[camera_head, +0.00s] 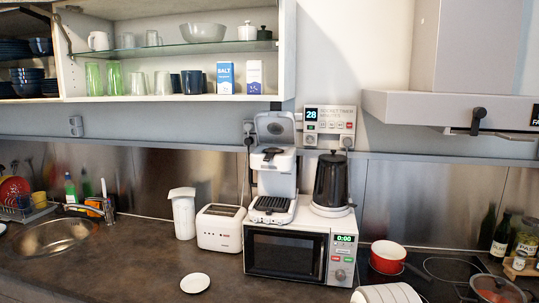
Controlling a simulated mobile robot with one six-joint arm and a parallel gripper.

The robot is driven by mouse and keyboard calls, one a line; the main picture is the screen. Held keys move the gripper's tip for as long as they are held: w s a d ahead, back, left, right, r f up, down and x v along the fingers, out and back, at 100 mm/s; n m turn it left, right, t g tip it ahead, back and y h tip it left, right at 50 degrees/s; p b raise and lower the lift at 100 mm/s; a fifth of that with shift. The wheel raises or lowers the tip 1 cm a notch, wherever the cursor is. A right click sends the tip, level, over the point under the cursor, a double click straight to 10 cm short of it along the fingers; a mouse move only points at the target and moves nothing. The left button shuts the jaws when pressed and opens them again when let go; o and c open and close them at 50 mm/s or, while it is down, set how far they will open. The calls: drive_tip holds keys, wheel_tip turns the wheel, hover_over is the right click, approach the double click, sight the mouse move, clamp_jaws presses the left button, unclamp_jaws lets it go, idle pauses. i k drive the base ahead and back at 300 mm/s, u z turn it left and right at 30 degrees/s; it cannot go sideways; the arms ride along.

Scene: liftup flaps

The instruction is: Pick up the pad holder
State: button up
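A white coffee machine (275,184) stands on top of the microwave, and its grey lid (275,126) is raised. A small dark part (271,152) sits at the top of the machine just below the open lid. It looks like the pad holder, but it is too small to be sure. A black drip grate (271,204) is at the machine's foot. My gripper is not in view.
The microwave (285,252) stands on the dark counter. A black kettle (331,180) is close right of the machine; a white toaster (221,228) is left. A timer panel (330,126) hangs behind. An open cupboard (180,98) is above left, a hood (450,108) right.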

sight(270, 156)
drive_tip(key=u, duration=0.7)
drive_tip(key=k, duration=1.1)
drive_tip(key=u, duration=0.95)
drive_tip(key=i, duration=1.7)
drive_tip(key=z, duration=1.45)
drive_tip(key=i, duration=0.95)
drive_tip(key=z, duration=0.6)
drive_tip(key=k, duration=0.85)
drive_tip(key=z, duration=0.25)
drive_tip(key=i, duration=0.3)
drive_tip(key=u, duration=0.1)
